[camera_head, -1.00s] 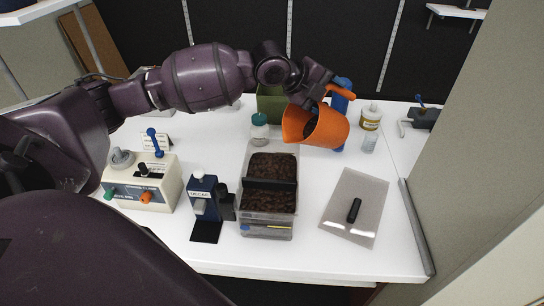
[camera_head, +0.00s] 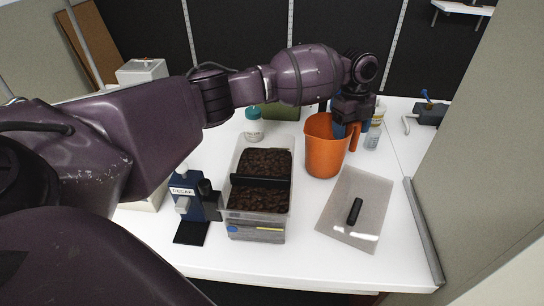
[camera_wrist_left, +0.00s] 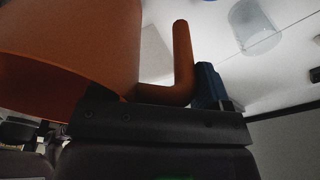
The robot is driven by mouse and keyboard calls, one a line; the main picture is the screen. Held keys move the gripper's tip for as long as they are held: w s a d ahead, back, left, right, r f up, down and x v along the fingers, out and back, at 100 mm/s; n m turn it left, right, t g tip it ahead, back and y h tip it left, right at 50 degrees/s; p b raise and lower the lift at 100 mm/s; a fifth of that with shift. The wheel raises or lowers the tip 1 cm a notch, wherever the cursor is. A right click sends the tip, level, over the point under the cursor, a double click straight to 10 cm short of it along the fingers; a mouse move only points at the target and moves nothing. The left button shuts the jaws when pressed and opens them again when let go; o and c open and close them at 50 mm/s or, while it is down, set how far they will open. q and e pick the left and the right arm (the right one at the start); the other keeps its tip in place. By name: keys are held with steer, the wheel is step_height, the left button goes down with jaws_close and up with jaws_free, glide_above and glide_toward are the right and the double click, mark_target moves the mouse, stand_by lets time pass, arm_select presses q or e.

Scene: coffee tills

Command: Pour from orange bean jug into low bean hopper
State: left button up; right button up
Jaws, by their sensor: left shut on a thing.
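The orange bean jug (camera_head: 324,152) is upright just right of the hopper, at the back edge of the grey mat; I cannot tell whether its base touches the table. My left gripper (camera_head: 350,122) is shut on the jug's handle (camera_head: 355,136). In the left wrist view the jug (camera_wrist_left: 75,45) fills the left and its handle (camera_wrist_left: 182,60) rises from the jaws. The low bean hopper (camera_head: 232,202) is a clear bin with dark beans (camera_head: 262,197) on both sides of a black divider (camera_head: 261,181). The jug's inside is mostly hidden. My right gripper is not in view.
A blue DECAF grinder (camera_head: 187,193) stands left of the hopper. A grey mat (camera_head: 372,190) with a black bar (camera_head: 355,211) lies to the right. A teal-capped jar (camera_head: 254,126), a green box (camera_head: 283,111) and a small bottle (camera_head: 373,137) stand behind.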

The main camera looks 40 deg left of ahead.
arm_select(q)
steer(key=shift+w+r, duration=0.1)
steer(key=shift+a+r, duration=0.1)
steer(key=shift+r, duration=0.15)
steer(key=shift+s+r, duration=0.1)
steer(key=shift+s, duration=0.15)
steer(key=shift+w, duration=0.1)
steer(key=shift+r+p, duration=0.4)
steer(key=shift+r, duration=0.15)
steer(key=shift+r+p, duration=0.55)
steer(key=shift+r, duration=1.4)
steer(key=shift+f, duration=0.1)
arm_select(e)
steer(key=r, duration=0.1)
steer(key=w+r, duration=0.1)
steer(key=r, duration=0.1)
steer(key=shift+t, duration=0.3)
